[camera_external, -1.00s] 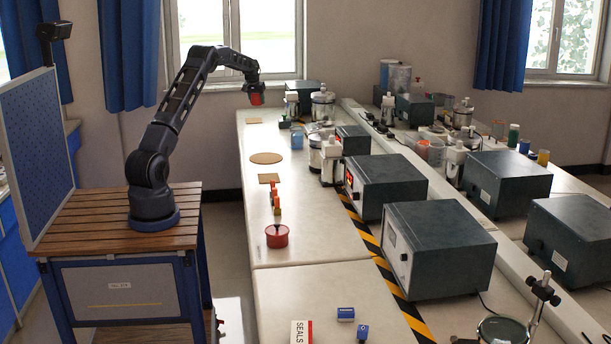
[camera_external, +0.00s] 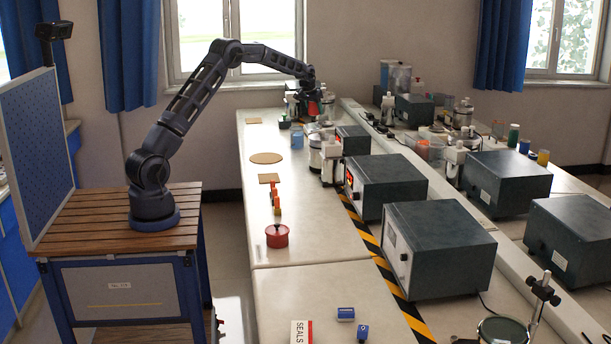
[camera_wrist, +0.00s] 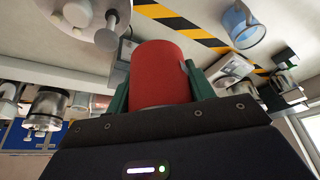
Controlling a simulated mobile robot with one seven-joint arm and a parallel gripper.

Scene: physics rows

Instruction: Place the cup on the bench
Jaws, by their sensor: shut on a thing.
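The red cup (camera_external: 313,108) is held at the far end of the long white bench (camera_external: 325,222). My gripper (camera_external: 310,95) is shut on it. In the wrist view the red cup (camera_wrist: 160,70) sits between the two green fingers of my gripper (camera_wrist: 160,90), with a part like a handle at its right side. Bench surface and black-yellow tape show beyond the cup. Whether the cup's base touches the bench or hangs above it, I cannot tell.
A blue translucent cup (camera_external: 297,140) and metal-topped devices (camera_external: 322,150) stand close to the cup. Dark instrument boxes (camera_external: 385,182) line the right side. A round cork mat (camera_external: 266,158), orange pieces (camera_external: 276,200) and a red pot (camera_external: 277,237) lie along the left.

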